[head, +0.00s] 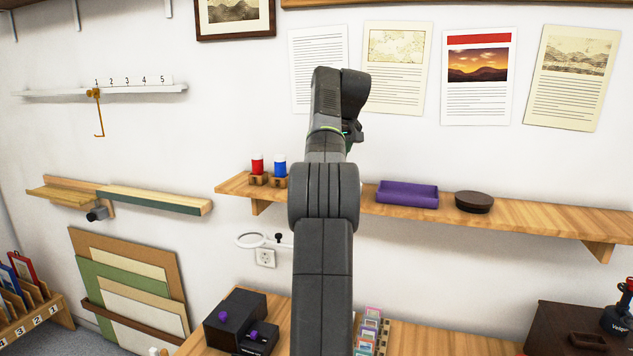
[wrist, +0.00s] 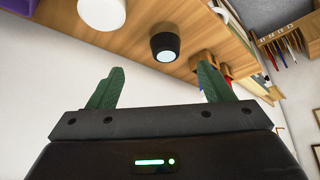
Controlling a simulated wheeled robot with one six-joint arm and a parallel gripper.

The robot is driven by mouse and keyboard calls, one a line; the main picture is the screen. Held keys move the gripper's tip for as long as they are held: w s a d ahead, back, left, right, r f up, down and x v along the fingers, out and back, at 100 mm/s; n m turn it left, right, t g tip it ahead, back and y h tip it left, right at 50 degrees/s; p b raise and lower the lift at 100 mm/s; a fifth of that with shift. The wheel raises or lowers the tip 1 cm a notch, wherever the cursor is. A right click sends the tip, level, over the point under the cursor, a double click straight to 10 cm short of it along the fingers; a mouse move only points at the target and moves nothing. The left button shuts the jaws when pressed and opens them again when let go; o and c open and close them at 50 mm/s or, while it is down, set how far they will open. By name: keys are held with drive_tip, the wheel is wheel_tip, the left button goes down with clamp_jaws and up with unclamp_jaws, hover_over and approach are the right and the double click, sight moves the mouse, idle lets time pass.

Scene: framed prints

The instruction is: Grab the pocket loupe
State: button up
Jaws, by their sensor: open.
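A short black cylinder with a pale round end (wrist: 165,46), which looks like the pocket loupe, stands on the wooden wall shelf (wrist: 215,32) in the wrist view. That view looks upside down. My gripper (wrist: 160,85) is open, with its two green fingers apart and nothing between them. The black cylinder lies beyond the fingertips, roughly centred between them, and is not touched. In the head view my arm hides that part of the shelf and most of my gripper, so the loupe does not show there.
A white round object (wrist: 101,12) stands near the black cylinder. Papers hang above.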

drive_tip(key=x, duration=0.6)
drive_tip(key=shift+w+a+f, duration=0.1)
drive_tip(key=shift+w+f, duration=0.05)
drive_tip(key=shift+f, duration=0.1)
drive_tip(key=x, duration=0.2)
drive_tip(key=a+x, duration=0.1)
drive_tip(key=x, duration=0.1)
drive_tip(key=shift+p, duration=0.3)
drive_tip(key=shift+w+f, duration=0.25)
drive_tip(key=shift+f, duration=0.25)
drive_tip(key=c, duration=1)
drive_tip(key=shift+r, duration=0.1)
drive_tip(key=shift+c, duration=0.2)
